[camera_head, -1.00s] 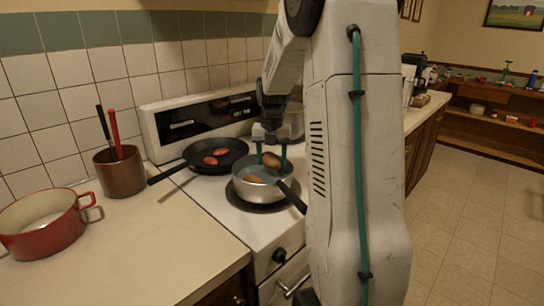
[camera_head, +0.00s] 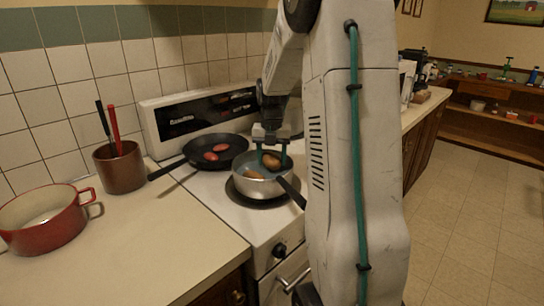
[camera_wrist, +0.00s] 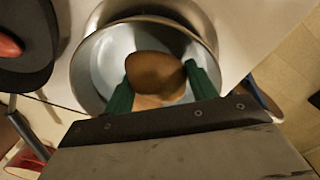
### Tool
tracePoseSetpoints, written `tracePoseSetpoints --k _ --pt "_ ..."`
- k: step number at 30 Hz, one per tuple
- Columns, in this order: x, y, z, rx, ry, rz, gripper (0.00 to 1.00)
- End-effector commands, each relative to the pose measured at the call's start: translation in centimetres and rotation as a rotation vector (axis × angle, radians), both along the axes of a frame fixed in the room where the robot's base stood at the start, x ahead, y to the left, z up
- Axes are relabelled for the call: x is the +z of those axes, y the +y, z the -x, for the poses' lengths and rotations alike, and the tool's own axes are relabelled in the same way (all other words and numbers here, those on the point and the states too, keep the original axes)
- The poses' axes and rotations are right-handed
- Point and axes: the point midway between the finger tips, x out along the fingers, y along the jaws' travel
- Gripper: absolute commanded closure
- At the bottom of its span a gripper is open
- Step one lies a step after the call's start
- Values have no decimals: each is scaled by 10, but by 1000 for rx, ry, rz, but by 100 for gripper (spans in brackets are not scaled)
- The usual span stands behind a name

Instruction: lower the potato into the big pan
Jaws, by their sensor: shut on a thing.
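A brown potato (camera_head: 271,161) is held between the green fingers of my gripper (camera_head: 272,158). In the wrist view my gripper (camera_wrist: 162,82) is shut on this potato (camera_wrist: 152,72). The potato is over the opening of a silver pan (camera_head: 262,190) with a dark handle, close to rim height; I cannot tell if it touches anything. The pan also shows in the wrist view (camera_wrist: 88,75). A second potato (camera_head: 253,174) lies inside the pan, partly hidden beneath the held one in the wrist view (camera_wrist: 155,101).
A black frying pan (camera_head: 232,160) with two red items (camera_head: 211,156) stands on the stove behind left. A red pot (camera_head: 45,232) and a brown utensil holder (camera_head: 120,170) stand on the left counter. The front counter is clear.

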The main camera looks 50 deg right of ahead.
Motion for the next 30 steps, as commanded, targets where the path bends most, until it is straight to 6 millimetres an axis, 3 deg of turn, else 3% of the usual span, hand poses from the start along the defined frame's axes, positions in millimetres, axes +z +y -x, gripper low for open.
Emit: tracePoseSetpoints --k 30 --pt "-15 0 0 0 0 0 70"
